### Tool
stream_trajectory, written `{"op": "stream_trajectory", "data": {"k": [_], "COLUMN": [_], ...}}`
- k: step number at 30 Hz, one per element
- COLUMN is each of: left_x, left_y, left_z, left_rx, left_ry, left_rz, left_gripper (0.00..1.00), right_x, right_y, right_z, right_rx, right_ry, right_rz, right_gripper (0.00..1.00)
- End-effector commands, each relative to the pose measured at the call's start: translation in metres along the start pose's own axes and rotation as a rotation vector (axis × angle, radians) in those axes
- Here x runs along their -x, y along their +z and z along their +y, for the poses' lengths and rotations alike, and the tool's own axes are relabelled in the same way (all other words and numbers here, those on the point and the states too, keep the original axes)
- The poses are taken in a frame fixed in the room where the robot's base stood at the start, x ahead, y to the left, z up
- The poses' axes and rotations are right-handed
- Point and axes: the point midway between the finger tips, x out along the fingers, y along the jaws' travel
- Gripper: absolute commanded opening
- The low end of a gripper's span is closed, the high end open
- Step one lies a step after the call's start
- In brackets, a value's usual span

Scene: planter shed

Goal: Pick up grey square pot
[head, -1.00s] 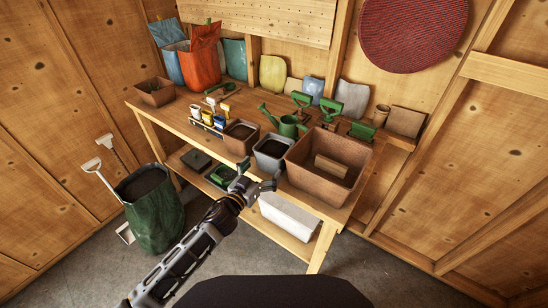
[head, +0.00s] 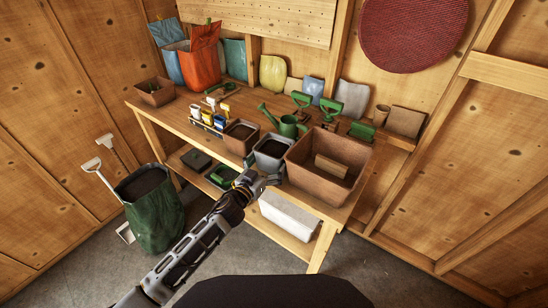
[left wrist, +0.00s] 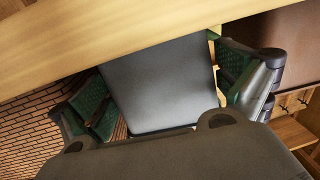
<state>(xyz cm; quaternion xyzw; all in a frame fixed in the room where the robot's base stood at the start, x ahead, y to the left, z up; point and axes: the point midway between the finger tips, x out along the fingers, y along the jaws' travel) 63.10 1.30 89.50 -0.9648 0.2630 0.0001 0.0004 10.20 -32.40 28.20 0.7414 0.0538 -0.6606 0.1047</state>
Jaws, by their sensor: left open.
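The grey square pot (head: 270,154) stands upright near the front edge of the wooden bench (head: 185,124), with dark soil inside. It sits between a small brown pot (head: 241,136) and a large brown planter (head: 318,188). My left gripper (head: 264,169) is open at the front of the grey pot. In the left wrist view, the grey pot's smooth wall (left wrist: 160,85) lies between the two green-padded fingers, one on each side. I cannot tell whether either finger touches it. My right gripper is not in view.
A green watering can (head: 288,125) and green-handled tools stand behind the pot. Small coloured containers (head: 207,117) are in a rack to the left. A white trough (head: 289,214) is on the lower shelf. A green sack (head: 152,208) stands on the floor at left.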

Motion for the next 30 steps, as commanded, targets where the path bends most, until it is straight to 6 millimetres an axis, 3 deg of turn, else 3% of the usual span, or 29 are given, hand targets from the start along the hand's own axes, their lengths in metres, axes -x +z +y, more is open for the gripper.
{"op": "stream_trajectory", "data": {"k": [10, 26, 30], "left_x": [-0.027, -0.029, -0.029], "left_y": [0.0, 0.001, 0.001], "left_z": [0.0, 0.0, 0.0], "left_rx": [0.0, 0.001, 0.001], "left_ry": [0.0, 0.0, 0.0], "left_rz": [0.001, 0.0, 0.0], "left_gripper": [1.0, 1.0, 0.86], "right_x": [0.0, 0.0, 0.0], "right_y": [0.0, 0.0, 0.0], "right_z": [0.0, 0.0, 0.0], "right_rx": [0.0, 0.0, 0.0], "right_ry": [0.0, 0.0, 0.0], "right_rz": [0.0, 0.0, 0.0], "right_gripper": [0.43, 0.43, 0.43]}}
